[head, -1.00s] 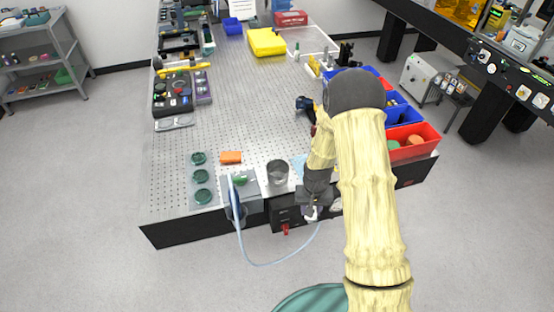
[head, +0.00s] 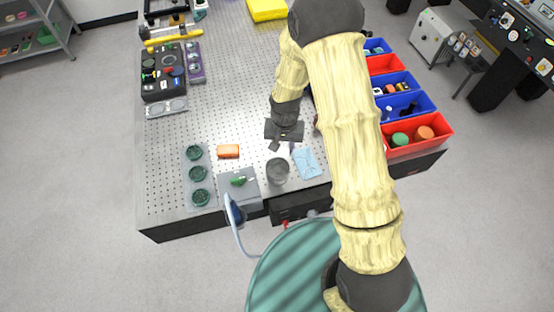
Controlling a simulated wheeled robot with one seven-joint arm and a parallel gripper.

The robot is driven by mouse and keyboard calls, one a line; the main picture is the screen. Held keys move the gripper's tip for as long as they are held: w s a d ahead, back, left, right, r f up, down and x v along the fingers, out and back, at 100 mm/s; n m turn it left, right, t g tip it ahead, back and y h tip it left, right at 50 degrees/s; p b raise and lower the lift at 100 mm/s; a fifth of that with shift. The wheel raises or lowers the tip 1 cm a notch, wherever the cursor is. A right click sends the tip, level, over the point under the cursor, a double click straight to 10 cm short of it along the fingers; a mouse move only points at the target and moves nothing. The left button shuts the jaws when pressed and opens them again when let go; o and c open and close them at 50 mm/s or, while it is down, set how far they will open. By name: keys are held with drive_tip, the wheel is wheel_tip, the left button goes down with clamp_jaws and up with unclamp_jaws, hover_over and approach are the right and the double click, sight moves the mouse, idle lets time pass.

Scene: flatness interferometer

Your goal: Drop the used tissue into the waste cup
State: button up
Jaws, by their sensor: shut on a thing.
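The waste cup is the dark grey round cup (head: 278,169) near the front edge of the perforated table. My gripper (head: 283,147) is above the table, just behind the cup's rim in the picture. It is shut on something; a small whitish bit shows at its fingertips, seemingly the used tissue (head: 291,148). The rest of the tissue is hidden by the gripper or too small to make out. I cannot tell the gripper's exact height over the table.
A light blue cloth (head: 307,164) lies right of the cup. A grey block with a green item (head: 239,180) stands to its left. An orange block (head: 228,151) and a strip of green discs (head: 197,174) lie further left. Coloured bins (head: 405,105) line the right side.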

drive_tip(key=shift+w+r, duration=0.1)
drive_tip(key=shift+r, duration=0.05)
wheel_tip(320, 180, down, 6)
drive_tip(key=b, duration=0.4)
idle(0.4)
drive_tip(key=o, duration=1.1)
